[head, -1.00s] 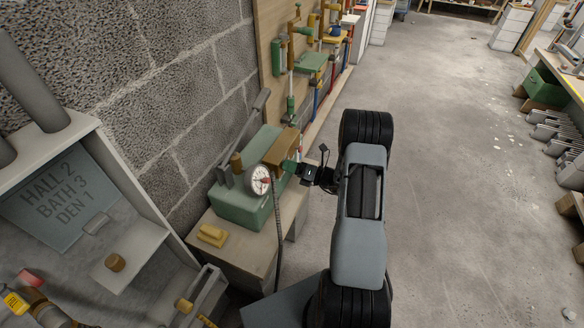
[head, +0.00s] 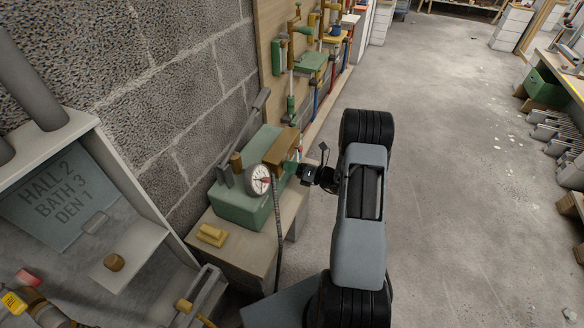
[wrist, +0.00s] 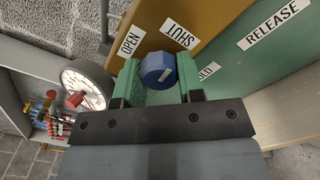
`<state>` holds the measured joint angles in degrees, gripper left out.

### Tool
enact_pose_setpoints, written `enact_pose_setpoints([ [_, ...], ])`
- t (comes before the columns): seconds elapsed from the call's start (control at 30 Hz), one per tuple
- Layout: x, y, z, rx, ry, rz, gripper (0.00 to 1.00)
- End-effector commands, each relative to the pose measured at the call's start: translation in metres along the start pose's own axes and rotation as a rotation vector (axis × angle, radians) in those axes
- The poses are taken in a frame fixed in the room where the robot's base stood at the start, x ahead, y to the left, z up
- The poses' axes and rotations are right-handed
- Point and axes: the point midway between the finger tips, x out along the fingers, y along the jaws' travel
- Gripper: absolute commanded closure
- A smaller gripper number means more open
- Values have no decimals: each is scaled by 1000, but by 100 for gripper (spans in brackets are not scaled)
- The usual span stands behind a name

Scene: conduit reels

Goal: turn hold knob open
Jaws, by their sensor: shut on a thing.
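The blue hold knob (wrist: 158,70) sits on the panel of the green pump box (head: 240,200). It shows in the wrist view between the two green fingers of my gripper (wrist: 157,82), which is shut on it. A pale mark is on the knob's face. OPEN and SHUT labels stand by the knob on the brown panel, and a partly hidden label ending in "LD" is to its right. In the head view my gripper (head: 295,169) is at the box's right side, and the knob is hidden there.
A white dial gauge (head: 258,179) with a red part stands just left of my gripper. A RELEASE label (wrist: 272,24) is on the green panel. A yellow block (head: 212,235) lies on the bench (head: 240,255).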

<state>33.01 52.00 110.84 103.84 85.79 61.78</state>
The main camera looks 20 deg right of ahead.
Motion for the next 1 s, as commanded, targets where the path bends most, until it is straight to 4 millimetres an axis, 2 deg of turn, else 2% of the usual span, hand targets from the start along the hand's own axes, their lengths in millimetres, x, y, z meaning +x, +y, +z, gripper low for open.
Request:
enact_pose_setpoints([
  [1.0,0,-4,-2,-948,0,-1,88],
])
